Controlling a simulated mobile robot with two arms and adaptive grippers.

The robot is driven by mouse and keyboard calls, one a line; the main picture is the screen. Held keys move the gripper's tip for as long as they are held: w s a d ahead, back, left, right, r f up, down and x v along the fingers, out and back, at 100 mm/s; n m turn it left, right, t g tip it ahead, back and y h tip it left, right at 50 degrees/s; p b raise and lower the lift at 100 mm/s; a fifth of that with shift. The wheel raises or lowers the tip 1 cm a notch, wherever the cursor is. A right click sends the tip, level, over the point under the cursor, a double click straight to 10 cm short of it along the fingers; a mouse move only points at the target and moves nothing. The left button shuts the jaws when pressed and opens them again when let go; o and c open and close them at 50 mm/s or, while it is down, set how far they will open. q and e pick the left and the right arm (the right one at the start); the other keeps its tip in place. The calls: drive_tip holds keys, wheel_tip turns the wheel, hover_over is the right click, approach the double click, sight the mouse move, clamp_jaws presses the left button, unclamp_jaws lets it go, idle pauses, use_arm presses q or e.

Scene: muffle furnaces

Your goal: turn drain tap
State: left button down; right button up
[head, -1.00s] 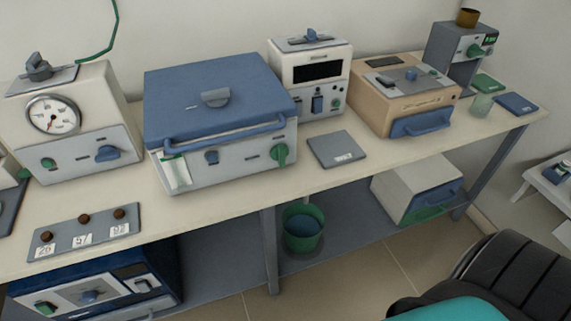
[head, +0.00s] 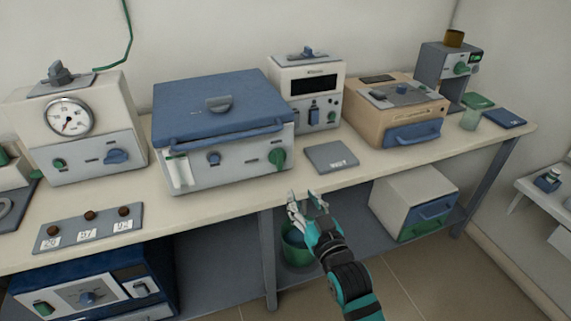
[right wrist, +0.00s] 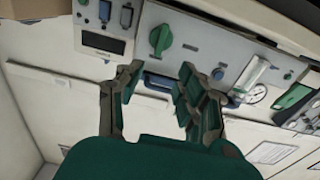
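A green tap-like knob (head: 277,158) is on the right of the front panel of the blue-lidded bath (head: 222,100); I take it as the drain tap. It also shows in the right wrist view (right wrist: 160,38), beyond the fingertips, in a tilted picture. My right gripper (head: 304,202) is in front of the bench, below and right of the knob in the head view. Its fingers (right wrist: 160,82) are apart with nothing between them, and they do not touch the knob. My left gripper is in neither view now.
A grey pad (head: 331,157) lies on the bench (head: 230,201) right of the bath. A white device with a dark display (head: 308,90) stands behind it. A green bucket (head: 294,248) is on the lower shelf, partly hidden by my right arm. Floor in front is free.

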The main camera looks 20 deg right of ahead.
sight(280, 160)
drive_tip(key=w, duration=1.5)
drive_tip(key=shift+a, duration=0.3)
drive_tip(key=shift+c, duration=0.5)
clamp_jaws()
